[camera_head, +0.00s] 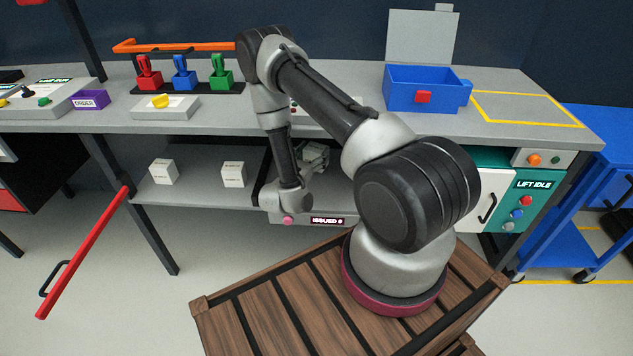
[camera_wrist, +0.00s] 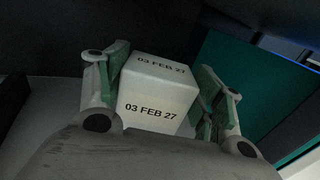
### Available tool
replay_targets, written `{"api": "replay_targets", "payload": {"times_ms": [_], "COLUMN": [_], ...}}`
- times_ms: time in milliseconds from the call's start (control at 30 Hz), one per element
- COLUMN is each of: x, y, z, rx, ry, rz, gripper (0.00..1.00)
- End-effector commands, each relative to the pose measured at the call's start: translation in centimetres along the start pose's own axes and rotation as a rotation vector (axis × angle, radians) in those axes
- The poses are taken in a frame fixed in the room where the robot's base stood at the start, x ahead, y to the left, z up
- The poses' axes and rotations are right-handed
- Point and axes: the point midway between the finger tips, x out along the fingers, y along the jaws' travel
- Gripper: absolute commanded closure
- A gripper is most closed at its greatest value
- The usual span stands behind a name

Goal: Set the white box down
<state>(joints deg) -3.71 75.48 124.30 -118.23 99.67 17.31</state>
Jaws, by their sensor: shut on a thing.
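A white box (camera_wrist: 156,95) marked "03 FEB 27" sits between the two fingers of my gripper (camera_wrist: 165,95) in the wrist view, with the fingers closed on its sides. In the head view my gripper (camera_head: 313,157) reaches under the bench top, over the lower shelf, behind my forearm. The held box cannot be made out clearly there. Whether it touches the surface below is hidden.
Two other white boxes (camera_head: 163,172) (camera_head: 234,174) stand on the lower shelf (camera_head: 190,195) at left. A panel reading "ISSUED 0" (camera_head: 328,221) is below my wrist. A teal "LIFT IDLE" unit (camera_head: 533,186) stands at right. A blue bin (camera_head: 420,92) is on the bench top.

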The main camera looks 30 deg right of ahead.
Motion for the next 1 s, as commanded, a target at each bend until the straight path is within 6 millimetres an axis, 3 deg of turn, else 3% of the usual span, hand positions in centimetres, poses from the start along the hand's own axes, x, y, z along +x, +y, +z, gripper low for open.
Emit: {"api": "replay_targets", "payload": {"times_ms": [100, 367, 533, 900, 933, 1000], "x": [0.0, -0.1, -0.1, -0.1, -0.1, -0.1], "y": [0.0, 0.0, 0.1, 0.1, 0.1, 0.1], "z": [-2.3, -4.9, -7.5, -8.0, -8.0, -7.9], "rx": [-0.001, 0.000, 0.001, 0.000, 0.000, 0.000], "ry": [0.000, 0.000, 0.000, 0.000, 0.000, 0.000], "rz": [0.000, 0.001, 0.001, 0.001, 0.001, 0.001], "gripper": [0.60, 0.60, 0.60, 0.60, 0.30, 0.17]}}
